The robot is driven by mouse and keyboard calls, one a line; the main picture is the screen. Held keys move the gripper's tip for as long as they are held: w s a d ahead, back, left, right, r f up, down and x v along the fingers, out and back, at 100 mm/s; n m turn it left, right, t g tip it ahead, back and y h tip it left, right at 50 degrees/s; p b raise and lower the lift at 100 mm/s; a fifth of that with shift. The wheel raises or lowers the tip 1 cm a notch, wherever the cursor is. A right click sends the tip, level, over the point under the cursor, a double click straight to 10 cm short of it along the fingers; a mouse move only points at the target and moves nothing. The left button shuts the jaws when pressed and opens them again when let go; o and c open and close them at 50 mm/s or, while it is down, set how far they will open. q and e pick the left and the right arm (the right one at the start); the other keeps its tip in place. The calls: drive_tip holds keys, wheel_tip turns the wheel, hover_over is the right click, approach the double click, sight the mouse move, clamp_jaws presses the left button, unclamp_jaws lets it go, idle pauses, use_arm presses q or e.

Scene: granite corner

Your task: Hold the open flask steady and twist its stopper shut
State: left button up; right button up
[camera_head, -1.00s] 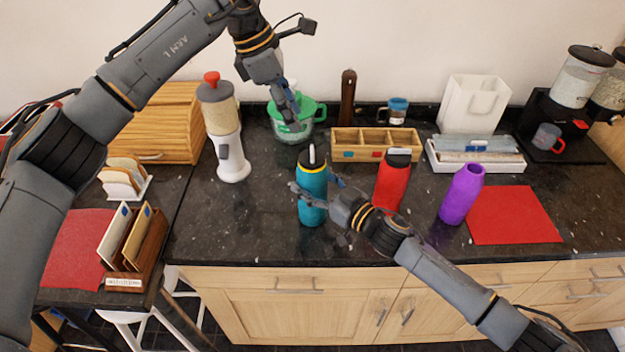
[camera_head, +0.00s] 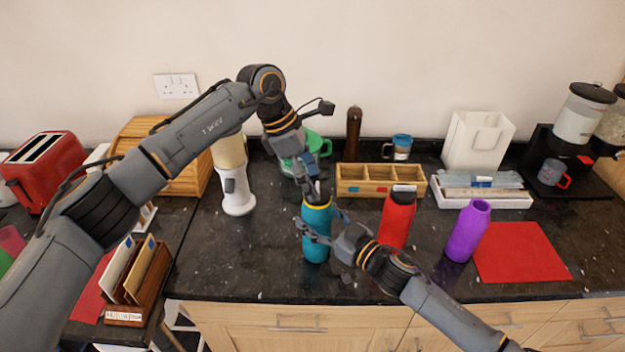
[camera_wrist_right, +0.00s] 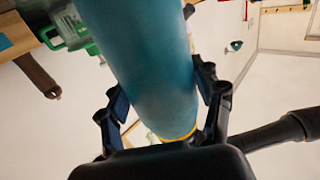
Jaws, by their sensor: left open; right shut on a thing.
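The teal flask (camera_head: 317,243) stands upright on the dark counter, with a yellow ring near its top. My right gripper (camera_head: 322,230) is shut on its body from the front right. In the right wrist view the teal flask (camera_wrist_right: 152,65) lies between the two fingers of the right gripper (camera_wrist_right: 163,95). My left gripper (camera_head: 315,190) is open and points down at the flask's top. Its fingers hide most of the stopper, and I cannot tell whether they touch it.
A purple flask (camera_head: 467,232) stands beside a red mat (camera_head: 522,252). Behind are a wooden box (camera_head: 380,187), a green-lidded container (camera_head: 318,143) and a white dispenser (camera_head: 234,190).

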use_arm(q)
drive_tip(key=shift+d+f, duration=0.2)
drive_tip(key=shift+f, duration=0.2)
drive_tip(key=shift+c, duration=0.4)
drive_tip(key=c, duration=1.1)
